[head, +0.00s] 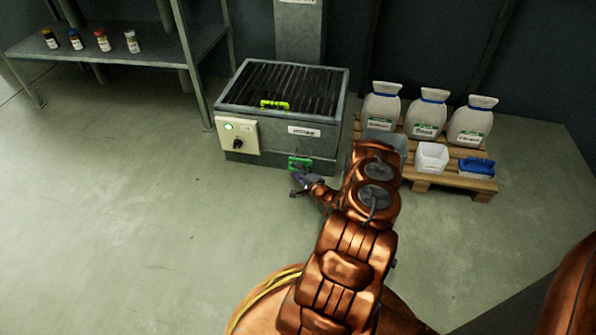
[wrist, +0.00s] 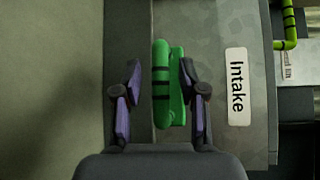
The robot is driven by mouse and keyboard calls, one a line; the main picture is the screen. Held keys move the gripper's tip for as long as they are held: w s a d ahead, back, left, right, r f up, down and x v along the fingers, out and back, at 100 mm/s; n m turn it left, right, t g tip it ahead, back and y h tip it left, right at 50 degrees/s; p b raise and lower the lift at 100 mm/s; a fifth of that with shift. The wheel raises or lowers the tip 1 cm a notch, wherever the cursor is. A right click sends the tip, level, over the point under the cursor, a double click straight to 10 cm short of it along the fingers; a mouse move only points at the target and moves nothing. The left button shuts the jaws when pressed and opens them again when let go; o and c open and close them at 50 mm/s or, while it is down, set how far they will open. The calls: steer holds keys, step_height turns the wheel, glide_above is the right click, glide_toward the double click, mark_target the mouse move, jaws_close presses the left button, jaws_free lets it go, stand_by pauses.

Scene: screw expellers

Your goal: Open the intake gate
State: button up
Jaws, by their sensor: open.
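A green handle (head: 299,163) sits low on the front of a grey metal machine box (head: 270,160). In the wrist view the green handle (wrist: 160,85), with dark bands, lies between the two fingers of my gripper (wrist: 158,95). A white label reading "Intake" (wrist: 237,87) is on the grey panel beside it. My gripper (head: 300,185) is open in front of the handle, one finger on each side, with gaps showing. I cannot tell how deep the fingers reach. The gate itself is not clearly distinguishable.
A yellow-green handle (head: 273,104) lies on the box's dark grate, above a control panel (head: 238,136) with a green light and knob. A pallet (head: 425,178) with white sacks, containers stands right. A shelf (head: 150,52) with bottles is left. The floor at left is clear.

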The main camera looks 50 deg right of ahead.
steer(key=v, duration=1.2)
stand_by(0.5)
